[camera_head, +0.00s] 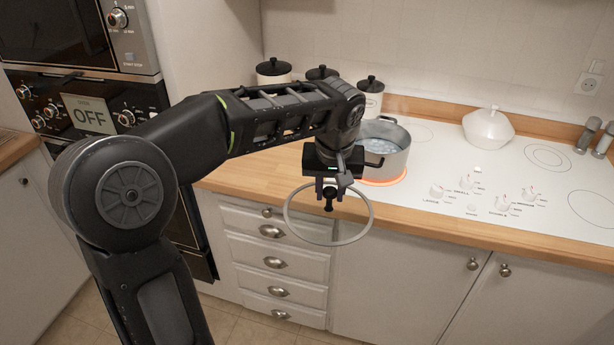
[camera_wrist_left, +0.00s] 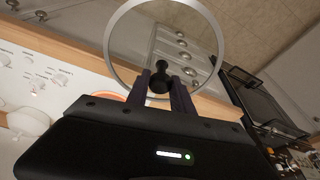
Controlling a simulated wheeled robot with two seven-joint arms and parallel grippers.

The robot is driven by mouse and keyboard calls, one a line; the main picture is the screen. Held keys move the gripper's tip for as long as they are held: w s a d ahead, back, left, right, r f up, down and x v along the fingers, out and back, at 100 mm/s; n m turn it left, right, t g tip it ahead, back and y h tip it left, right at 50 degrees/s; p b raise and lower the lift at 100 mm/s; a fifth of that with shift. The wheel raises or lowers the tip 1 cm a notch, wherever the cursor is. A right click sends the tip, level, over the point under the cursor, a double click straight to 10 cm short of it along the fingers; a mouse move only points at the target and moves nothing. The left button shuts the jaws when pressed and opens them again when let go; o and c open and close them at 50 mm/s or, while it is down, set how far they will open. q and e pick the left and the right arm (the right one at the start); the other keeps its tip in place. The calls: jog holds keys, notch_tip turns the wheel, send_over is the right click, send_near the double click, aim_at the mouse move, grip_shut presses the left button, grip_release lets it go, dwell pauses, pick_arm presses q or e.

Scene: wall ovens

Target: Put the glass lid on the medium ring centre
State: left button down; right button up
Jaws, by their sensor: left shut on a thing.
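My left gripper (camera_head: 331,188) is shut on the black knob of the glass lid (camera_head: 353,217). The lid is a clear disc with a pale rim, held in the air in front of the counter edge, over the drawers. In the left wrist view the two fingers (camera_wrist_left: 160,82) clasp the knob, and the lid (camera_wrist_left: 205,50) spreads beyond them. Bare rings mark the white cooktop (camera_head: 455,160), including one at the right (camera_head: 548,157); I cannot tell which is the medium one. My right gripper is not in view.
An open metal pot (camera_head: 397,160) with bubbling water stands on a glowing orange ring, just behind the gripper. A white lidded pot (camera_head: 488,130) stands at the back. Several control knobs (camera_head: 466,183) line the front. Lidded canisters (camera_head: 370,100) and shakers (camera_head: 587,136) stand behind.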

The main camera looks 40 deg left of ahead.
pick_arm(q)
jog(key=w+d+f+m+h, duration=0.1)
jog(key=w+d+f+m, duration=0.1)
jog(key=d+f+m, duration=0.4)
jog(key=d+f, duration=0.5)
jog(key=f, duration=0.1)
jog(key=shift+f+t+h, duration=0.2)
jog(key=shift+t+h, duration=0.1)
jog(key=shift+t, duration=0.1)
jog(key=shift+d, duration=0.1)
